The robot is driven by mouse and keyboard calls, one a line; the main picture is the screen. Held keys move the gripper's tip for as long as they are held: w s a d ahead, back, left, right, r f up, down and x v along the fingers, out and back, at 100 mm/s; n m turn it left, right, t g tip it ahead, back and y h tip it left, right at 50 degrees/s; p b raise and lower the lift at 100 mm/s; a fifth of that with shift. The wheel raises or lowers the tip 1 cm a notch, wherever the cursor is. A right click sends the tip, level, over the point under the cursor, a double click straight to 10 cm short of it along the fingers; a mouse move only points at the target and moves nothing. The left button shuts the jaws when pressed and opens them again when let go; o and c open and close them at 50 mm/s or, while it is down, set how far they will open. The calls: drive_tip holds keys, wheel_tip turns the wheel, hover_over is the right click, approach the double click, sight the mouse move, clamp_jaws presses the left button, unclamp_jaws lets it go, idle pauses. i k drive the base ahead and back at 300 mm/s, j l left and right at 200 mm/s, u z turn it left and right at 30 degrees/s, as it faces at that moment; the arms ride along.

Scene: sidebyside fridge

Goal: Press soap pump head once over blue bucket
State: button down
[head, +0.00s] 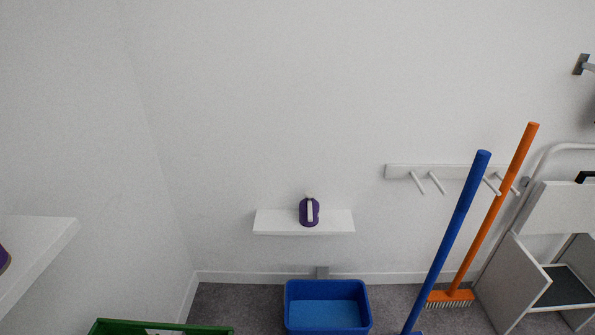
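The soap dispenser (303,214) is a small purple bottle with a white pump head (309,197) on top. It stands upright on a small white wall shelf (270,222) in the middle of the head view. The blue bucket (327,288) is a rectangular open tub on the grey floor below the shelf, a little to the right of the dispenser. It looks empty. My gripper is not in view, and nothing touches the dispenser.
A blue-handled tool (450,235) and an orange broom (490,232) lean near a white peg rail (400,172) at right. A green crate (110,325) is at bottom left, below another white shelf (40,255).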

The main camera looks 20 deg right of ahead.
sight(310, 195)
drive_tip(key=i, duration=0.75)
drive_tip(key=i+z, duration=0.15)
drive_tip(key=i, duration=0.55)
drive_tip(key=j, duration=0.05)
